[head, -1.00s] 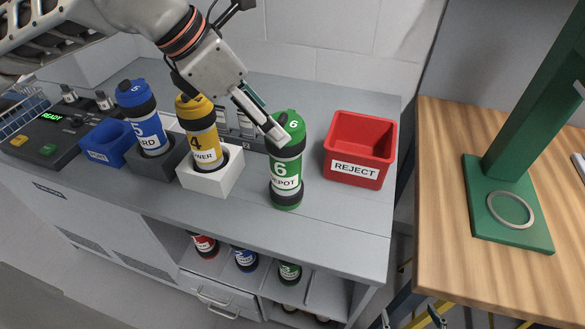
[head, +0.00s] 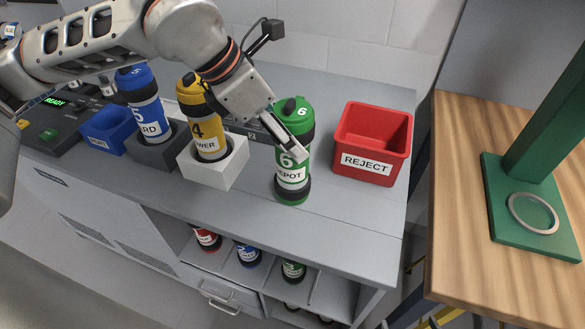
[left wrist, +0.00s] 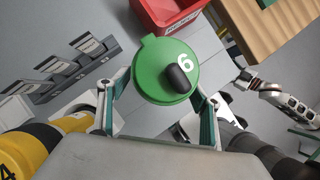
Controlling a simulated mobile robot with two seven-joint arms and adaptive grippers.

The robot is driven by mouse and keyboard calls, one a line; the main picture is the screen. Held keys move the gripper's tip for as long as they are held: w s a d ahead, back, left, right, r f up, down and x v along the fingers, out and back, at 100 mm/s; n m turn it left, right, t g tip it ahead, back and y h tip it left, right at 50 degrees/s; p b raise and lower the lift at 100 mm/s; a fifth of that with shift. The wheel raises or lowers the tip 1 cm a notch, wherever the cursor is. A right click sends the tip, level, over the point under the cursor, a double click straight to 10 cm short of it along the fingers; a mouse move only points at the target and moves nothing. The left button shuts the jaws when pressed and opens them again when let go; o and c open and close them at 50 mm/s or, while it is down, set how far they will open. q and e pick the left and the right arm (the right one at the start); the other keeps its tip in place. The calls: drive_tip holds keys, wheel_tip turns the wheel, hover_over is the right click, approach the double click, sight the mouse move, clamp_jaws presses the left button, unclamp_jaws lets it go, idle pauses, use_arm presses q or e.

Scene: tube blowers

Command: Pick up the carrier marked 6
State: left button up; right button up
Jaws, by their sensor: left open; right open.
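The carrier marked 6 (head: 292,172) is a green upright cylinder with dark bands and a DEPOT label. It stands on the grey bench, left of the red bin. My left gripper (head: 290,138) reaches it from the upper left, with one finger across the front of its upper body; the other finger is hidden. In the left wrist view, the green lid with a white 6 (left wrist: 165,70) lies between the spread, open fingers of my left gripper (left wrist: 160,85). Contact cannot be told. My right gripper (left wrist: 243,80) shows small at the right of the left wrist view, away from the carrier.
A yellow carrier 4 (head: 205,125) in a white block and a blue carrier 5 (head: 146,105) in a dark block stand to the left. The red REJECT bin (head: 366,162) is close on the right. A wooden table (head: 465,200) holds a green stand (head: 500,235).

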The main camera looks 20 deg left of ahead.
use_arm(q)
drive_tip(key=x, duration=0.3)
drive_tip(key=shift+w+d+f, duration=0.1)
drive_tip(key=shift+f, duration=0.2)
drive_tip(key=shift+r, duration=0.1)
drive_tip(key=c, duration=1.6)
drive_tip(key=shift+r, duration=0.1)
